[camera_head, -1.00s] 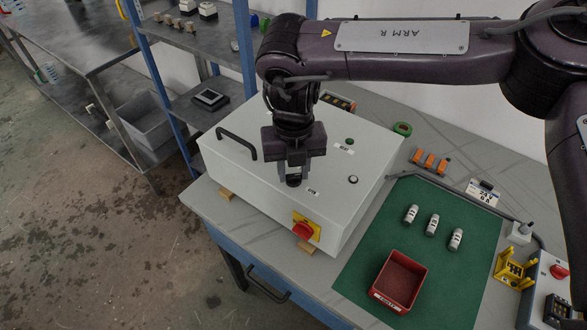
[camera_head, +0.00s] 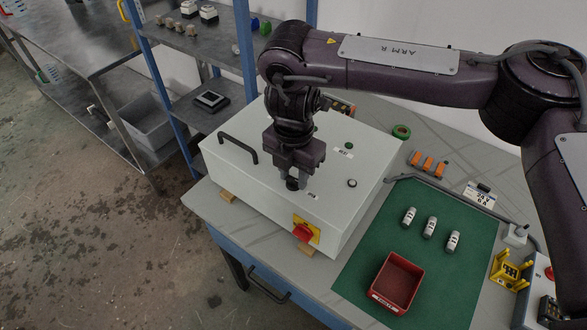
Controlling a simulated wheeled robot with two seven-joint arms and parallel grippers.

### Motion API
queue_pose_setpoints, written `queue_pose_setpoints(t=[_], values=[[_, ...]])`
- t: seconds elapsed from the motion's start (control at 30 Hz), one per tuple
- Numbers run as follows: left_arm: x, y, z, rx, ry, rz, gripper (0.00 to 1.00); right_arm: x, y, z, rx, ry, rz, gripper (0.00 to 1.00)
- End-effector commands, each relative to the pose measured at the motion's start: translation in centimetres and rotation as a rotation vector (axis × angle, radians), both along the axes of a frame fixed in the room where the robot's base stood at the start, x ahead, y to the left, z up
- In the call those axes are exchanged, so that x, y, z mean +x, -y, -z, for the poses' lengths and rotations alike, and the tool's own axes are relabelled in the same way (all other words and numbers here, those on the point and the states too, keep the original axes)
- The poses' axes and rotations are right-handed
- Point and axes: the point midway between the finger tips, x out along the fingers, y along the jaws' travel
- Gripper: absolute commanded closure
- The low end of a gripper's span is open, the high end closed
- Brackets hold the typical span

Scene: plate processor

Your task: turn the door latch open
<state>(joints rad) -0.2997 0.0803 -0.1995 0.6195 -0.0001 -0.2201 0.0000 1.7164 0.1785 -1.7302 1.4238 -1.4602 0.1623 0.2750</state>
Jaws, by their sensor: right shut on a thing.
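A pale grey-white cabinet box (camera_head: 345,190) lies on the workbench with its door face up. It has a black bar handle (camera_head: 238,148) at the left and a red knob on a yellow plate (camera_head: 304,232) on its front side. My right gripper (camera_head: 292,183) points down on the door face, shut on a small dark latch knob (camera_head: 292,184). The fingers hide most of the latch, so its angle is hard to tell. The door looks closed. My left gripper is not in view.
A green mat (camera_head: 445,240) holds a red bin (camera_head: 397,282) and several small white cylinders. Orange blocks (camera_head: 427,164) and a green ring (camera_head: 401,131) lie behind it. A blue-framed shelf (camera_head: 245,50) stands behind the box at the left.

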Motion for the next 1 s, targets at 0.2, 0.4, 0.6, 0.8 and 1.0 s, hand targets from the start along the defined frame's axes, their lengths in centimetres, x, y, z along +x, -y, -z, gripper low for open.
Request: queue_pose_setpoints(t=[0.2, 0.4, 0.6, 0.8, 1.0], values=[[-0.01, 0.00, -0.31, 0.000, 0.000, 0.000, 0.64, 0.25, 0.04, -0.25, 0.001, 0.008, 0.040, 0.92], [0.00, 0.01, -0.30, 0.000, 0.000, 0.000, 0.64, 0.27, 0.04, -0.23, 0.001, 0.008, 0.046, 0.92], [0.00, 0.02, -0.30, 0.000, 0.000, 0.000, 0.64, 0.26, 0.05, -0.23, 0.001, 0.008, 0.046, 0.92], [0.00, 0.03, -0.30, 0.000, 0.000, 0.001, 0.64, 0.17, 0.03, -0.14, 0.000, 0.005, 0.043, 0.47], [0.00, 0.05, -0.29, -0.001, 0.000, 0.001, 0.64, 0.09, 0.01, -0.07, 0.000, 0.003, 0.041, 0.47]])
